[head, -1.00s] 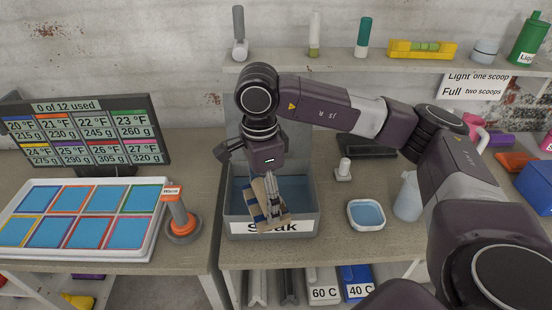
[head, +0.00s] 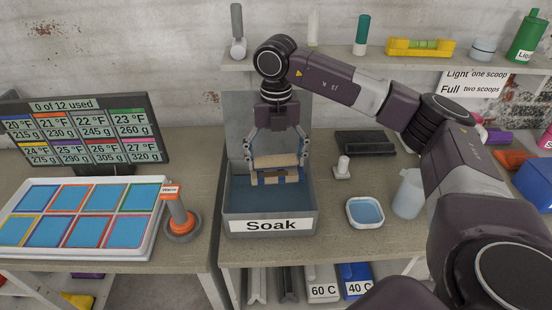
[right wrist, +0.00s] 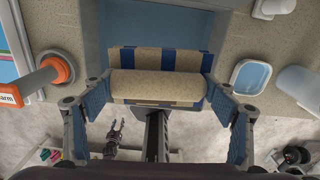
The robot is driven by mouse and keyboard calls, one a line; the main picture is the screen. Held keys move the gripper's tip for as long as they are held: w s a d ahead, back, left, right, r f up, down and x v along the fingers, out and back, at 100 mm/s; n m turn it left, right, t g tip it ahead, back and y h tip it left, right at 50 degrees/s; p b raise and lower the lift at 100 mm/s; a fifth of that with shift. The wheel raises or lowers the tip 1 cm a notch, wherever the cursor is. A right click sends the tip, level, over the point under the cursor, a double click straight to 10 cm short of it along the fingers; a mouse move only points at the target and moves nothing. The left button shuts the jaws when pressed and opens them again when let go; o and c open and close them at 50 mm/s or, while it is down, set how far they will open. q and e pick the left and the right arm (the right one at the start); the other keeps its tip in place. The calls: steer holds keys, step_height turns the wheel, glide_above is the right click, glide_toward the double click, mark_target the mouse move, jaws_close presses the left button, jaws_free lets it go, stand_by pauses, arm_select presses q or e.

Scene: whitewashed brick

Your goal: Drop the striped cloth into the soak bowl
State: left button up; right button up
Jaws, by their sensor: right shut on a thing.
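The striped cloth (head: 276,161), beige with blue stripes, is folded and hangs level between the two fingers of my right gripper (head: 276,158). The right gripper is shut on it from both sides and holds it over the soak bowl (head: 230,226), a grey rectangular tub of blue water labelled Soak. In the right wrist view the cloth (right wrist: 155,85) spans between the fingers, with water (right wrist: 150,25) beyond it. My left gripper (right wrist: 115,131) shows small and low in the right wrist view, its fingers apart and empty.
An orange and grey knob labelled Warm (head: 181,222) stands left of the bowl. A shelf (head: 390,67) runs behind.

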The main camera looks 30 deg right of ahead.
mark_target(277, 157)
step_height(277, 157, down, 5)
steer(key=b, duration=0.3)
steer(key=shift+f, duration=0.2)
steer(key=o, duration=1.2)
steer(key=shift+o, duration=0.2)
step_height(277, 157, up, 12)
steer(key=shift+s+f, duration=0.1)
